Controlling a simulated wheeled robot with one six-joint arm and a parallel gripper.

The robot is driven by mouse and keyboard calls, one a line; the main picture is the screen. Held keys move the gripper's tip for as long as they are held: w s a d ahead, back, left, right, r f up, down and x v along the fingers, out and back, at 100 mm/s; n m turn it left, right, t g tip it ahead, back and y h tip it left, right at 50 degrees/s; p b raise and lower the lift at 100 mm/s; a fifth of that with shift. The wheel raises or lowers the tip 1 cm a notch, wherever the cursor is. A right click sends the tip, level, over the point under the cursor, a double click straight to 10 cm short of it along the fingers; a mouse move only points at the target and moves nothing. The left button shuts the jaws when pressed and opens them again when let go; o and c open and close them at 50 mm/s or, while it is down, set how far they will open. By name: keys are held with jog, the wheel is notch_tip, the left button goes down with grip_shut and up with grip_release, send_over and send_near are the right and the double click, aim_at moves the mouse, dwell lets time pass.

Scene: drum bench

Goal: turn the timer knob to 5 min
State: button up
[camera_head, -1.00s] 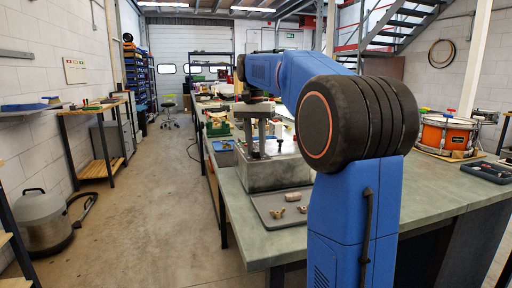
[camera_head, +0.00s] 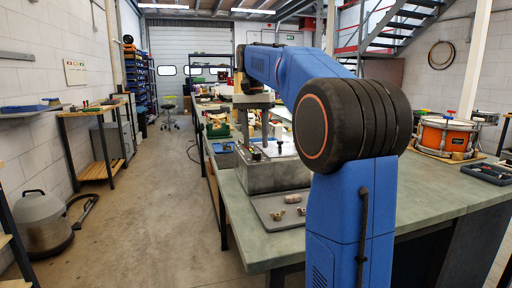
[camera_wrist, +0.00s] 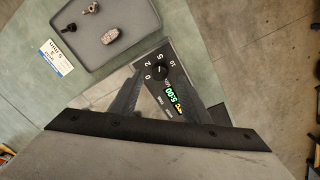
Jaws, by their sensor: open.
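The knob's pointer is too small to read surely. My gripper (camera_wrist: 161,79) is open, its two fingers apart on either side of the panel, with the knob visible between and just beyond the tips. In the head view my gripper (camera_head: 255,140) points down over the grey metal box (camera_head: 270,176); the knob cannot be made out there.
A grey tray (camera_head: 266,216) with small metal parts lies in front of the box. A white and blue printed card (camera_wrist: 57,57) lies beside the tray. The floor to the left is open.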

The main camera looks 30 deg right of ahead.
notch_tip(320, 180, up, 9)
jog(key=shift+w+f, duration=0.15)
jog(key=shift+f, duration=0.05)
jog(key=shift+a, duration=0.1)
dwell(0.5)
